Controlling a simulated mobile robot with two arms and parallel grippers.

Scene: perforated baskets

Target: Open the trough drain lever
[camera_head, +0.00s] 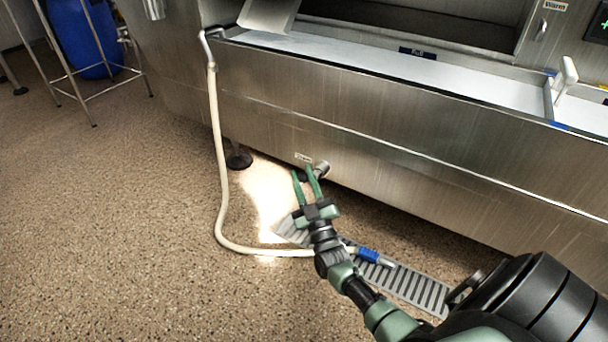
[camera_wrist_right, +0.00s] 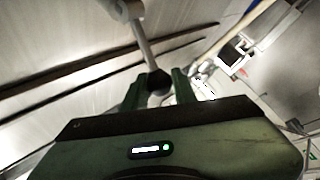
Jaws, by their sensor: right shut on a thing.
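The steel trough (camera_head: 400,130) runs across the head view. The drain valve (camera_head: 322,168) sticks out low on its front. My right gripper (camera_head: 306,172) reaches it from below, its two green fingers pointing at the valve. In the right wrist view the drain lever (camera_wrist_right: 145,45) is a pale metal rod with a round black knob (camera_wrist_right: 158,82) at its end. The gripper, also seen in this view (camera_wrist_right: 160,85), has one finger on each side of the knob and is shut on it. My left gripper is out of view.
A cream hose (camera_head: 218,150) hangs from the trough's left corner and loops across the floor to a blue nozzle (camera_head: 369,255). A slotted floor drain grate (camera_head: 415,287) lies under my right arm. A blue barrel (camera_head: 84,35) stands at the upper left.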

